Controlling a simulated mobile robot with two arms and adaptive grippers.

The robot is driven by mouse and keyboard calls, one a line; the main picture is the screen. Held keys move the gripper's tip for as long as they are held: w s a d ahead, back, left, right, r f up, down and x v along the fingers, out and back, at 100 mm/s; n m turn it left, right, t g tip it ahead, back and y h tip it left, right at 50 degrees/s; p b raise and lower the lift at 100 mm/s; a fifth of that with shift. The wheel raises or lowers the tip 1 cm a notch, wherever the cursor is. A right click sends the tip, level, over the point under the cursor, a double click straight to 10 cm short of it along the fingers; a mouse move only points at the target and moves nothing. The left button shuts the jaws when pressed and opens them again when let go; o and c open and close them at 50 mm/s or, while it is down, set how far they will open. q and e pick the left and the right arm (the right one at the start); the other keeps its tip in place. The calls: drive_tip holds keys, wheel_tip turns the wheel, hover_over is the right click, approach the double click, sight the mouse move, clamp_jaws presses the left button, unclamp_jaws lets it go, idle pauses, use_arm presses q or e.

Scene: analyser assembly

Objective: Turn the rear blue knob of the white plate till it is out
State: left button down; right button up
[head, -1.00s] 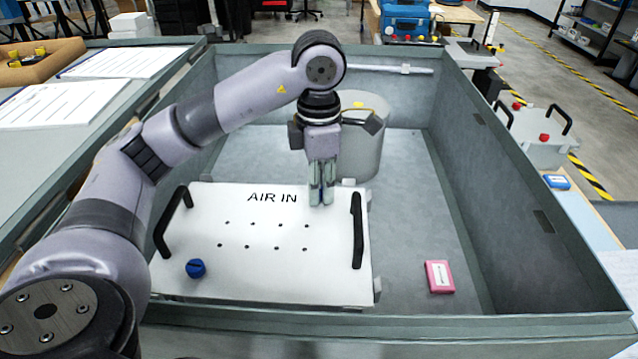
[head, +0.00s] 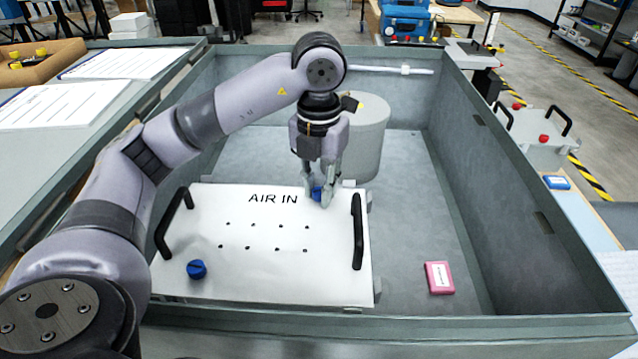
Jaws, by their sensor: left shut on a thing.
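The white plate (head: 265,265) lies in the grey bin, with "AIR IN" printed near its far edge and a black handle at each side. The rear blue knob (head: 317,194) is at the plate's far right, partly hidden by the fingers. My left gripper (head: 318,196) points down over it and is shut on it. I cannot tell whether the knob is still seated in the plate. A second blue knob (head: 196,269) sits at the plate's near left corner. My right gripper is out of view.
A grey cylinder (head: 366,140) stands just behind my left gripper. A pink box (head: 439,278) lies on the bin floor right of the plate. The bin's walls (head: 520,190) rise around. The floor at the right is mostly clear.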

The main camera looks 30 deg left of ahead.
use_arm(q)
drive_tip(key=n, duration=0.5)
drive_tip(key=shift+s+d+f+n, duration=0.1)
drive_tip(key=shift+s+f+n, duration=0.1)
drive_tip(key=shift+n, duration=0.1)
drive_tip(key=n+p, duration=0.1)
drive_tip(key=n, duration=0.3)
drive_tip(key=n+p, duration=0.1)
drive_tip(key=n, duration=0.5)
drive_tip(key=shift+n, duration=0.4)
drive_tip(key=shift+n+p, duration=0.55)
drive_tip(key=shift+n, duration=0.35)
drive_tip(key=shift+r+n+p, duration=0.15)
drive_tip(key=shift+n+p, duration=0.2)
drive_tip(key=shift+n, duration=0.15)
drive_tip(key=n+p, duration=0.4)
drive_tip(key=p, duration=0.6)
drive_tip(key=n+p, duration=0.4)
drive_tip(key=p, duration=0.6)
drive_tip(key=shift+d+r, duration=0.1)
drive_tip(key=shift+r, duration=0.1)
drive_tip(key=shift+f+n+p, duration=0.1)
drive_tip(key=shift+n+p, duration=0.6)
drive_tip(key=shift+p, duration=0.35)
drive_tip(key=shift+w+f+n+p, duration=0.1)
drive_tip(key=shift+n+p, duration=0.3)
